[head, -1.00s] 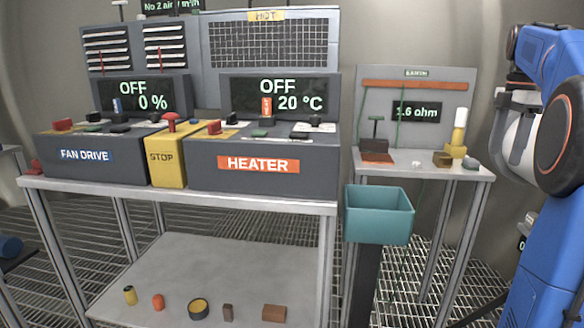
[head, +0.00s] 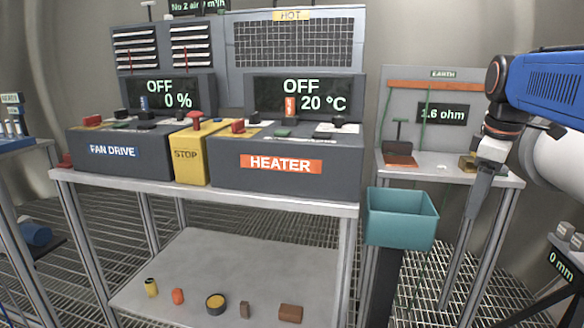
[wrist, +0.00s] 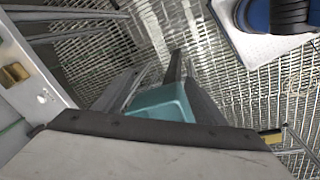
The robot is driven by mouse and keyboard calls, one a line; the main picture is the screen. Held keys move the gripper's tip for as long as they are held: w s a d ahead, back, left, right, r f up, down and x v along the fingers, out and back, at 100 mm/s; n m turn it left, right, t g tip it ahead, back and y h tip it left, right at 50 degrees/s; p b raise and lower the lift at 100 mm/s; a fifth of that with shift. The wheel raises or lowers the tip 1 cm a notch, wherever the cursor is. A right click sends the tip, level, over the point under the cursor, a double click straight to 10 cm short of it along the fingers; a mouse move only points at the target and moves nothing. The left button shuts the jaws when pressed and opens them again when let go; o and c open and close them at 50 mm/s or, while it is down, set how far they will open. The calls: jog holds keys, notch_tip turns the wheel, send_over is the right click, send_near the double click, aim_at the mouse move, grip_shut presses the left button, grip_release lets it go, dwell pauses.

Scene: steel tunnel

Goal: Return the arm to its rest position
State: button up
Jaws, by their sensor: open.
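My arm, blue and white, reaches in from the right edge of the head view. My gripper (head: 477,203) points down at its end, in front of the right part of the earth bench (head: 455,174). In the wrist view my gripper (wrist: 162,92) shows two dark fingers standing apart with nothing held between them. The teal bin (wrist: 165,101) shows beyond and between the fingers. In the head view the teal bin (head: 401,222) stands left of my gripper, apart from it.
The main bench (head: 230,202) carries the fan drive box (head: 113,165), yellow stop box (head: 190,160) and heater box (head: 281,178). Its lower shelf (head: 200,262) holds several small pieces. A brass block (head: 467,162) sits on the earth bench near my gripper. Grated floor lies below.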

jog(key=s+a+f+m+t, duration=0.1)
jog(key=s+a+f+m, duration=0.3)
jog(key=s+a+f, duration=0.3)
jog(key=s+a+f+m+t, duration=0.2)
jog(key=s+a+f+m, duration=0.2)
jog(key=s+a+f, duration=0.4)
notch_tip(320, 180, down, 6)
jog(key=shift+s+r+y, duration=0.15)
jog(key=shift+s+y, duration=0.25)
jog(key=shift+s, duration=0.3)
